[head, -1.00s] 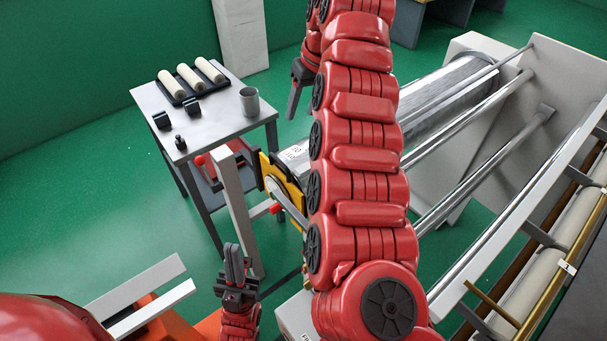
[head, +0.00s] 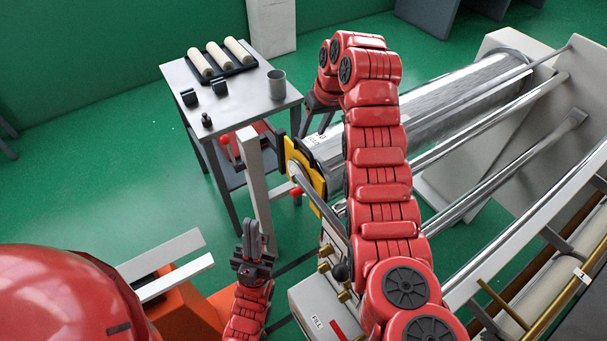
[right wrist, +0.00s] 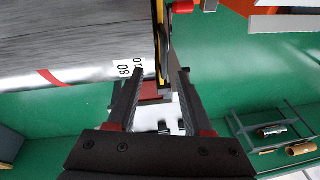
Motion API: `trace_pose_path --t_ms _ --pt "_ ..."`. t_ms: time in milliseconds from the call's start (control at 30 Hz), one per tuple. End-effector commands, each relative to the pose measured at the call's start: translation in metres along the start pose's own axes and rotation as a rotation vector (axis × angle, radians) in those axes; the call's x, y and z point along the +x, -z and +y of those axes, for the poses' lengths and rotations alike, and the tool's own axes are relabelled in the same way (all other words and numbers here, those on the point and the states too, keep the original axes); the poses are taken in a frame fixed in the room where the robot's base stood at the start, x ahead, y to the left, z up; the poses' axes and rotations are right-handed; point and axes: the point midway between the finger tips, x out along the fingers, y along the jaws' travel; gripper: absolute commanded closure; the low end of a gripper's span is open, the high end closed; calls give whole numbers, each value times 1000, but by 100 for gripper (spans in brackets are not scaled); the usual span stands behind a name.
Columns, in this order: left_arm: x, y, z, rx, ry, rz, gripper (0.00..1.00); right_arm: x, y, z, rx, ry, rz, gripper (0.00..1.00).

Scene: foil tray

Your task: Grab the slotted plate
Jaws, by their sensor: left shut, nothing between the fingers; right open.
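A yellow and black plate (head: 318,190) stands upright at the near end of the silver foil roll (head: 425,107); I take it for the slotted plate, though no slot shows clearly. Its edge also shows in the right wrist view (right wrist: 159,50). My right gripper (head: 318,124) is open above the roll's near end, beside the plate. In the right wrist view its fingers (right wrist: 160,92) point toward the roll end and plate edge, with nothing clearly held between them. My left gripper (head: 254,238) is shut and empty, pointing up, low and left of the plate.
A grey table (head: 238,104) at the left holds a black tray of cream rolls (head: 222,62), a metal cup (head: 277,84) and small black blocks. A pale post (head: 256,185) stands left of the plate. Metal bars of the machine (head: 500,120) run along the right.

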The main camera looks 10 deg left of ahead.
Motion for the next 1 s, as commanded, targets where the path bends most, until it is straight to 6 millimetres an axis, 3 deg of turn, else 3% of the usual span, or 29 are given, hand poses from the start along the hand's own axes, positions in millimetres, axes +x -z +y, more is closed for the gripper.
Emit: trace_pose_path --t_ms 233,367,567,833,1000 --pt "1 0 0 0 0 0 100 7 1 -2 1 2 2 49" --pt "16 3 -1 0 0 0 100 16 0 -5 1 2 -5 49" --pt "38 6 -2 0 0 0 100 45 0 -8 2 2 -1 49" --pt "37 6 -2 0 0 0 100 58 0 -7 2 2 2 49" --pt "37 6 -2 0 0 0 100 58 0 -7 2 2 2 77"
